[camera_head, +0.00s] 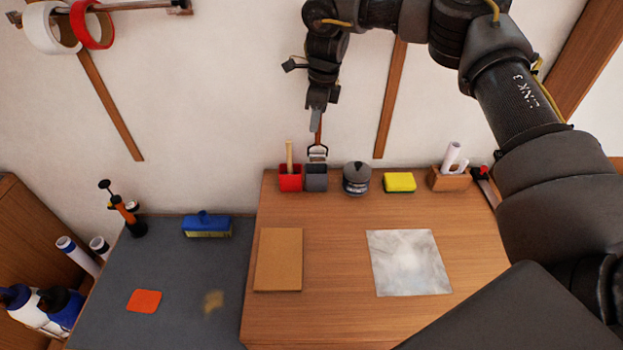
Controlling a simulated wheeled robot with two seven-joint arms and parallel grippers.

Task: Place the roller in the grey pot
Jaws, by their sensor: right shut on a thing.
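The roller (317,152) has a brown handle and a metal frame and hangs upright, head down. My right gripper (317,108) is shut on the top of its handle. The roller's lower end is at the mouth of the grey pot (316,182) in the picture. I cannot tell whether it is inside the rim or just above or behind it. The grey pot stands at the back of the wooden table, touching or very near the red pot (290,183), which holds a light wooden stick. My left gripper is not in view.
Right of the pots stand a dark lidded jar (356,180), a yellow sponge (399,182) and a wooden holder (448,180) with white rolls. A brown board (278,260) and a pale sheet (408,263) lie in front. A blue brush (207,225) is on the grey surface at left.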

